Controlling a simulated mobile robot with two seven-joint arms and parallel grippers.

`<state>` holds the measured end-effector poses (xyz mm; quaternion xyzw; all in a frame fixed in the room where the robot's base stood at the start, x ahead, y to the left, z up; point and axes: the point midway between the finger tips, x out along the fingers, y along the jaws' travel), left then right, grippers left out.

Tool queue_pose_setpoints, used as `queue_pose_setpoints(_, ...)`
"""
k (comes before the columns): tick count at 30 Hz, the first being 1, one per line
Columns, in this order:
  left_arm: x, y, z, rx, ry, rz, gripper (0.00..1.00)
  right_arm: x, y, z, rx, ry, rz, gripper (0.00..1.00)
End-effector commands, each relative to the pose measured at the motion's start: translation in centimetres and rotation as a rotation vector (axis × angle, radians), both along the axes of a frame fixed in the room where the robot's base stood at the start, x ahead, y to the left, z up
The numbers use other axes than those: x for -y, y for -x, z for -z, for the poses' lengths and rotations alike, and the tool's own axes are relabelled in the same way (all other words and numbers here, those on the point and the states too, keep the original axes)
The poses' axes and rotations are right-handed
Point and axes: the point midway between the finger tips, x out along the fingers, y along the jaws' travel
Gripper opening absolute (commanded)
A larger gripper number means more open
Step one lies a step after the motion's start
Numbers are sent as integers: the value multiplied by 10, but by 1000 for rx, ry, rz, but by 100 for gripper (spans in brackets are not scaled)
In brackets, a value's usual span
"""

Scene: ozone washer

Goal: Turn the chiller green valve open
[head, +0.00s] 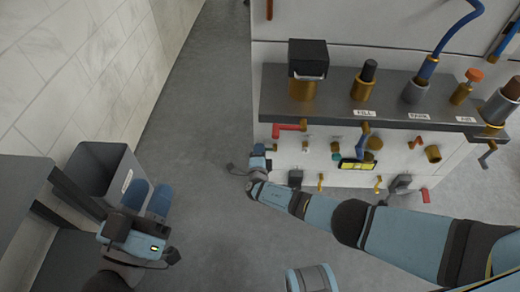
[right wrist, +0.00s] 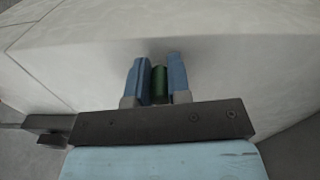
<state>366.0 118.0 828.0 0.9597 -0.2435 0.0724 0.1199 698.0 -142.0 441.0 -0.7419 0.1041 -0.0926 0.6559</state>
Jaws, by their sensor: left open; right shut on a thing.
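A green cylindrical piece, the green valve handle (right wrist: 159,82), shows in the right wrist view between the two blue fingers of my right gripper (right wrist: 160,78). The fingers are shut on it, in front of a pale panel. In the head view my right gripper (head: 258,162) is at the left edge of the white machine's front, low down, and the green handle is hidden there. My left gripper (head: 148,198) is open and empty at the lower left, over the grey bin's near side, far from the valve.
The white machine (head: 330,180) carries a grey shelf (head: 335,108) with several labelled fittings. Red, brass and blue fittings sit below it. A grey bin (head: 100,165) stands against the tiled wall at left. The grey floor (head: 200,110) between is clear.

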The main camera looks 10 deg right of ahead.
Motion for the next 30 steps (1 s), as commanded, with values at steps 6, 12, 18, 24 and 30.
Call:
queue_pose_setpoints(6,0,0,0,0,1,0,43,4,-2,1,-8,46,6,0)
queue_pose_setpoints(12,0,0,0,0,1,0,43,5,-2,1,-10,53,6,0)
queue_pose_setpoints(18,0,0,0,0,1,0,43,5,-2,1,-10,52,6,0)
queue_pose_setpoints(24,0,0,-1,0,1,0,43,3,-2,1,-11,51,4,43)
queue_pose_setpoints(30,0,0,-1,0,1,0,43,2,-1,2,-12,49,2,43)
